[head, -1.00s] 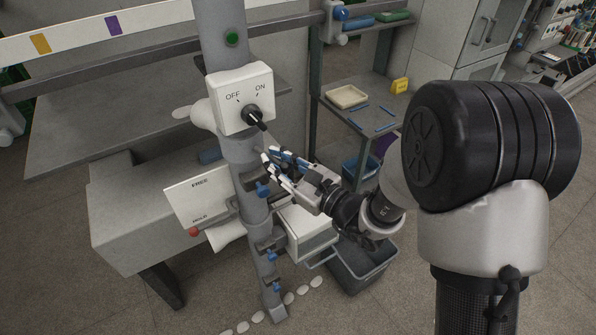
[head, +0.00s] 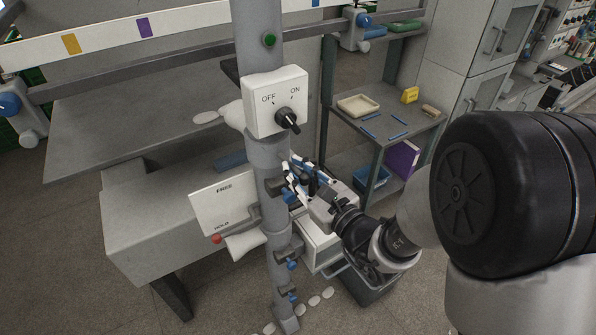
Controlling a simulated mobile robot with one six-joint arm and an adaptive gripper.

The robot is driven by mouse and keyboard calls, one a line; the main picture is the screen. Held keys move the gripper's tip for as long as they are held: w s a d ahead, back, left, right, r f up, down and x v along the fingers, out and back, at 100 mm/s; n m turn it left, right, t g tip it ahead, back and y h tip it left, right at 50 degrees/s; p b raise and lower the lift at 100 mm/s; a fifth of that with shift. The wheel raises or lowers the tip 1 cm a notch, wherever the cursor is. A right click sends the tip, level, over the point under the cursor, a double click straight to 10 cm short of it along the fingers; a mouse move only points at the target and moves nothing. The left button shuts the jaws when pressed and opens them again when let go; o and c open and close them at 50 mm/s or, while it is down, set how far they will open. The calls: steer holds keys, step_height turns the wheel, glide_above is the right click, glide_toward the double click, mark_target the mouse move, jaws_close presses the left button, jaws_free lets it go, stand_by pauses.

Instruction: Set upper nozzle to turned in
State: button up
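The grey upright column (head: 268,163) carries several small blue nozzles on dark blocks. The upper nozzle (head: 288,197) sits just below the switch box, partly hidden by my fingers, so its exact turn cannot be told. My gripper (head: 291,172) is right beside it, on the right side of the column. Its white and blue fingers stand apart, with a gap between them. Whether a finger touches the nozzle cannot be told. Two lower nozzles, one middle (head: 291,265) and one bottom (head: 293,298), stick out to the right.
A white switch box (head: 276,103) marked OFF and ON, with a black knob, is above my gripper. A FREE/HOLD plate (head: 224,204) with a red-knobbed lever is to the left. A grey bin (head: 369,289) stands below my wrist. A shelf cart (head: 390,143) is behind.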

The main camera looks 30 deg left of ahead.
mark_target(309, 184)
steer(key=shift+o, duration=1.2)
steer(key=shift+w+r, duration=0.1)
steer(key=v, duration=0.7)
steer(key=shift+d, duration=0.2)
